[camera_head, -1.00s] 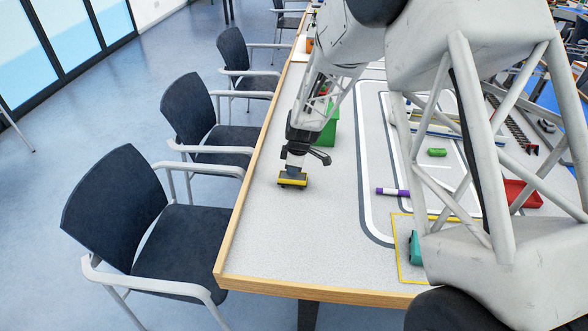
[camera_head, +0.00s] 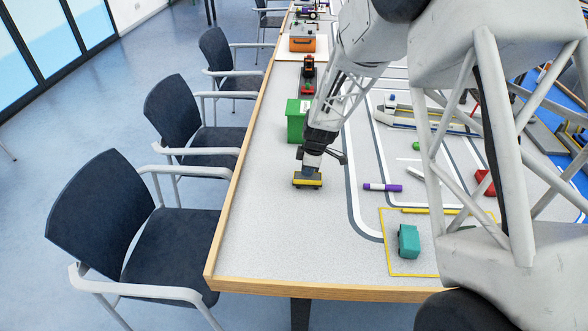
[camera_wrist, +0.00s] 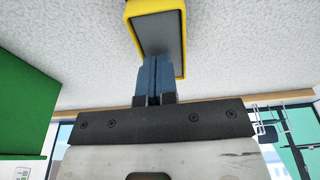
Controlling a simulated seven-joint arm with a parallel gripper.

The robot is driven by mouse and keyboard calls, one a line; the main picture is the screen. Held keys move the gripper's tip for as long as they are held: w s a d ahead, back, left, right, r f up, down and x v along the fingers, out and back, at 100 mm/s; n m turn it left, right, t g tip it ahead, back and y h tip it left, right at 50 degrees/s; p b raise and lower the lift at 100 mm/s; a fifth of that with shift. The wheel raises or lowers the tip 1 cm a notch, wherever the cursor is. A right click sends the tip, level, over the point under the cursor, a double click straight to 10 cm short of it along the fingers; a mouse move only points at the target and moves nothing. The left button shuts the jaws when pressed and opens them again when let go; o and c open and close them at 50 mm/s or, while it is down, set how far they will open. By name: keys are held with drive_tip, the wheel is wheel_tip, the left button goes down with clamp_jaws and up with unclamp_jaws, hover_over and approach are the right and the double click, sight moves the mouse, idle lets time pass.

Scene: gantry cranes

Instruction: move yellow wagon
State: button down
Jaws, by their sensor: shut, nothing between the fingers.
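The yellow wagon (camera_head: 307,184), a small flat block with a yellow rim and dark top, sits on the grey table left of the white track. My gripper (camera_head: 311,170) points down over it, with the fingertips at its top. In the wrist view the blue fingers (camera_wrist: 157,78) are shut together with nothing between them. Their tips overlap the dark bed of the yellow wagon (camera_wrist: 181,20); whether they touch it I cannot tell.
A green bin (camera_head: 295,124) stands just behind the wagon. A purple-and-white marker (camera_head: 382,187) lies to its right. A teal truck (camera_head: 408,240) stands inside a yellow outlined rectangle (camera_head: 391,273) near the front edge. The table's left edge is close by; the table in front of the wagon is clear.

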drive_tip(key=d, duration=0.3)
drive_tip(key=d+f, duration=0.1)
drive_tip(key=d, duration=0.3)
drive_tip(key=s+d, duration=0.1)
drive_tip(key=d, duration=0.3)
drive_tip(key=shift+d+f, duration=0.2)
drive_tip(key=shift+f, duration=0.1)
drive_tip(key=shift+r, duration=0.6)
drive_tip(key=shift+w+a+r, duration=0.1)
drive_tip(key=shift+w+r, duration=0.1)
drive_tip(key=shift+r, duration=0.2)
drive_tip(key=shift+r, duration=0.1)
drive_tip(key=shift+r, duration=0.1)
drive_tip(key=shift+r, duration=0.15)
drive_tip(key=shift+d, duration=6.05)
